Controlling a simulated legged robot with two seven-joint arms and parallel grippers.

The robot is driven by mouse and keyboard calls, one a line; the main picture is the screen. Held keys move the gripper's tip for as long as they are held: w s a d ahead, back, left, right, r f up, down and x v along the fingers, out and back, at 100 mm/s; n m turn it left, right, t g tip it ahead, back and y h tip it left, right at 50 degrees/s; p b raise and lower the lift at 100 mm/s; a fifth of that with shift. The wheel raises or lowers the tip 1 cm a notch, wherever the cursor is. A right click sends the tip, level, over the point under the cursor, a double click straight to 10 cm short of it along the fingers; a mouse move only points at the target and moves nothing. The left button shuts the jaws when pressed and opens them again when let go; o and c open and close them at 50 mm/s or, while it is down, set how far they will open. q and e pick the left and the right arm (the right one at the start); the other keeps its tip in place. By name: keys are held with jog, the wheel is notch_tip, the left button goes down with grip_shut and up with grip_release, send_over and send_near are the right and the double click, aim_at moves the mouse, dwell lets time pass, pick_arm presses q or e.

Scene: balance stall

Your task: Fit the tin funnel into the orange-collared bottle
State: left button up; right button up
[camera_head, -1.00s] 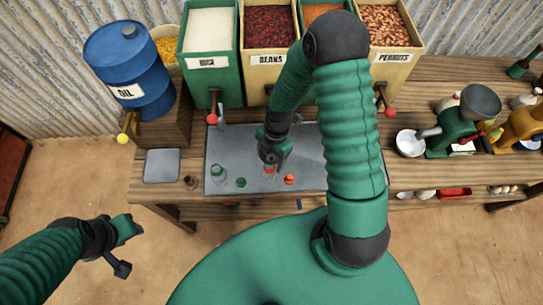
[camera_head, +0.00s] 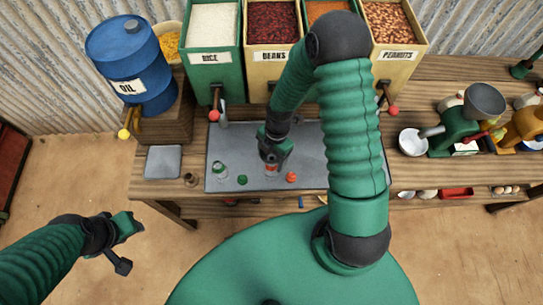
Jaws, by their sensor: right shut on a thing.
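My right gripper (camera_head: 272,157) is over the grey mat (camera_head: 235,135), directly above the orange-collared bottle (camera_head: 270,173). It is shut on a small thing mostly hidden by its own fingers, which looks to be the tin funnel. Only a little of the bottle shows below the fingertips, with orange at its top. Whether the funnel's spout is inside the bottle's neck cannot be seen. My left gripper (camera_head: 127,240) is off the table at the lower left, with nothing visible in it. Its jaw opening is unclear.
A green-collared bottle (camera_head: 219,171), a green cap (camera_head: 242,180) and an orange cap (camera_head: 291,177) stand near the mat's front edge. A small brown piece (camera_head: 192,180) is left of the mat. Bins, a blue oil drum (camera_head: 130,60) and a green grinder (camera_head: 455,135) surround the area.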

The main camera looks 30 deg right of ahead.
jog(key=shift+a, duration=0.1)
jog(key=shift+f, duration=0.15)
jog(key=shift+f+b, duration=0.45)
jog(key=shift+f, duration=0.05)
jog(key=o, duration=1.5)
